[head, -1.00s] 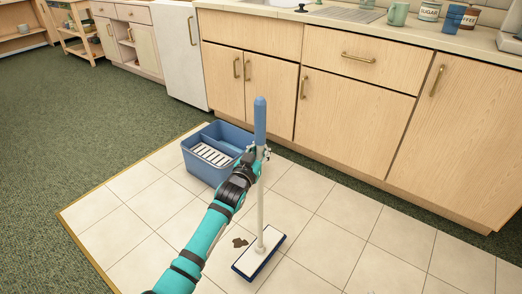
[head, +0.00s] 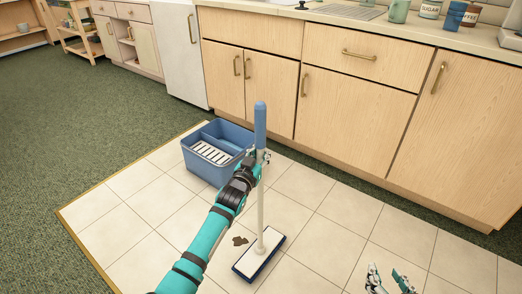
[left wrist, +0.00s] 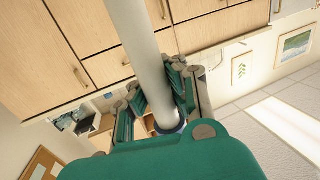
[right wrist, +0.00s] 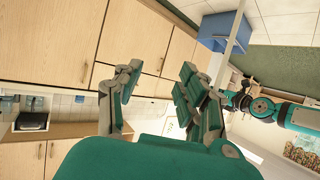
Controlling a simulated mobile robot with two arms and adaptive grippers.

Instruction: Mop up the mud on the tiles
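A brown mud patch (head: 240,241) lies on the white tiles (head: 150,215), just left of the mop head. The mop (head: 261,205) stands nearly upright, with a blue grip on top, a white pole and a flat white head with a dark blue edge (head: 258,254). My left gripper (head: 260,156) is shut around the pole below the blue grip; the left wrist view shows the pole (left wrist: 150,60) between its fingers. My right gripper (head: 390,280) is open and empty at the bottom right; its parted fingers also show in the right wrist view (right wrist: 155,90).
A blue bucket (head: 190,163) with a white slotted wringer stands on the tiles behind the mop. Wooden cabinets (head: 355,108) and a counter run along the back. Green carpet (head: 60,130) borders the tiles. Tiles right of the mop are clear.

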